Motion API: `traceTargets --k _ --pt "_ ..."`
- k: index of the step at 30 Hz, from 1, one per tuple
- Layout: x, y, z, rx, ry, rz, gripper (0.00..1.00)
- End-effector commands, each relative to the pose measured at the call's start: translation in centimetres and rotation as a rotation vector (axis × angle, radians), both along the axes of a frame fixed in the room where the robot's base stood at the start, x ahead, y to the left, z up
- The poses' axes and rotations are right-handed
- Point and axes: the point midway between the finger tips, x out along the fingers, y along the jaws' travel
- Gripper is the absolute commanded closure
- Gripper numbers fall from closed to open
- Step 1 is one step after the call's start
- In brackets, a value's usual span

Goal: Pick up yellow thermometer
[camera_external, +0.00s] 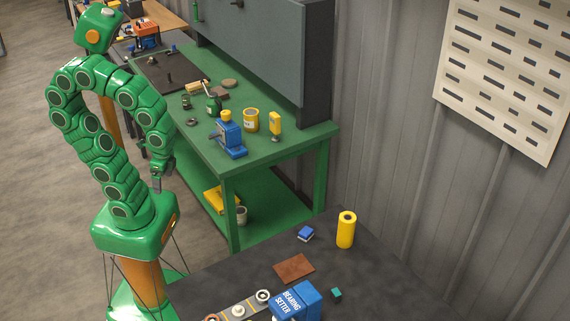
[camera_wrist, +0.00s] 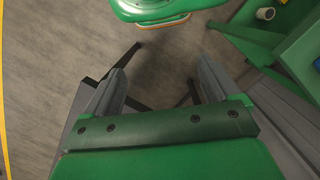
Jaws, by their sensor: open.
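A small upright yellow device (camera_external: 275,123), which looks like the yellow thermometer, stands near the right end of the green workbench (camera_external: 290,144). Its details are too small to read. My gripper (camera_external: 157,180) hangs low, left of the workbench and apart from the device. In the wrist view my gripper (camera_wrist: 163,70) has its two fingers spread, with only floor between them. The yellow device does not show in the wrist view.
A yellow can (camera_external: 251,120) and a blue vise-like tool (camera_external: 229,138) stand left of the device. A grey panel (camera_external: 265,50) rises behind. The dark front table (camera_external: 235,273) holds a yellow cylinder (camera_external: 346,231) and a blue bearing setter (camera_external: 297,301).

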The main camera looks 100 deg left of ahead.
Motion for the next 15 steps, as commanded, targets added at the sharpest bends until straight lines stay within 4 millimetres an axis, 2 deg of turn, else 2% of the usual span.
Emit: traceTargets --k 2,5,8,15 --pt "0.4 0.1 0.0 0.002 -0.007 0.004 0.11" --pt "2.2 0.6 -0.1 0.008 -0.035 0.018 0.11" --pt "5.4 1.4 0.0 0.018 -0.098 0.040 0.11" --pt "14.8 4.6 0.1 0.047 -0.277 0.106 0.11"
